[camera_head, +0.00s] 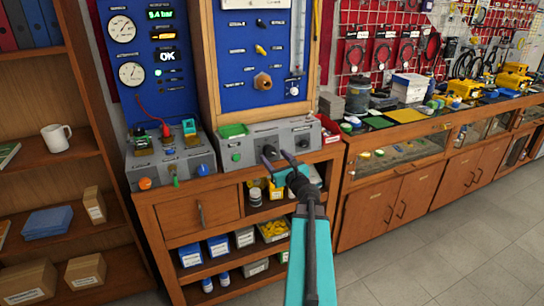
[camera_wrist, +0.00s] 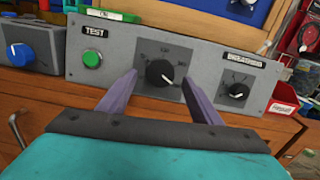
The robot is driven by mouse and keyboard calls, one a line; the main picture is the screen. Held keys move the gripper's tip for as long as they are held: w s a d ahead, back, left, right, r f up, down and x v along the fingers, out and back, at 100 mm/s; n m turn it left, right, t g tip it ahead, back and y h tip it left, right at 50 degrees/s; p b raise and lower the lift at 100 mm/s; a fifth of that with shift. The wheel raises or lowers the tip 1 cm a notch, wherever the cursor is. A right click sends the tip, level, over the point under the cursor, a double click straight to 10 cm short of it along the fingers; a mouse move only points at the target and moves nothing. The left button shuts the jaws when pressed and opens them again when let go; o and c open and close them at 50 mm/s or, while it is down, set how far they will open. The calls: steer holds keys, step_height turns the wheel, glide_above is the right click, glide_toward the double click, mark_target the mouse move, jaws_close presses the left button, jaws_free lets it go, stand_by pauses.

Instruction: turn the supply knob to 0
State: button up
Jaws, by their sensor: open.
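A grey control panel (camera_wrist: 210,75) on the bench shows two black knobs. The larger middle knob (camera_wrist: 160,73) sits on a dark dial plate, and its white pointer aims to the lower right. The smaller right knob (camera_wrist: 238,93) has a label above it, too blurred to read. I cannot read which knob is marked supply. My gripper (camera_wrist: 159,76) is open and empty, its two purple-grey fingers on either side of the middle knob in the picture. I cannot tell whether they touch it. In the head view my gripper (camera_head: 277,153) is in front of the panel and hides part of its face.
A green TEST button (camera_wrist: 92,58) is left of the middle knob. A blue knob (camera_wrist: 20,51) is on another grey box farther left. A red bin (camera_head: 329,130) stands right of the panel. Wooden shelves (camera_head: 160,215) are below, and the floor at right is clear.

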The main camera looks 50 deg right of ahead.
mark_target(270, 151)
steer(key=shift+x, duration=1.4)
steer(key=shift+c, duration=0.3)
steer(key=c, duration=1)
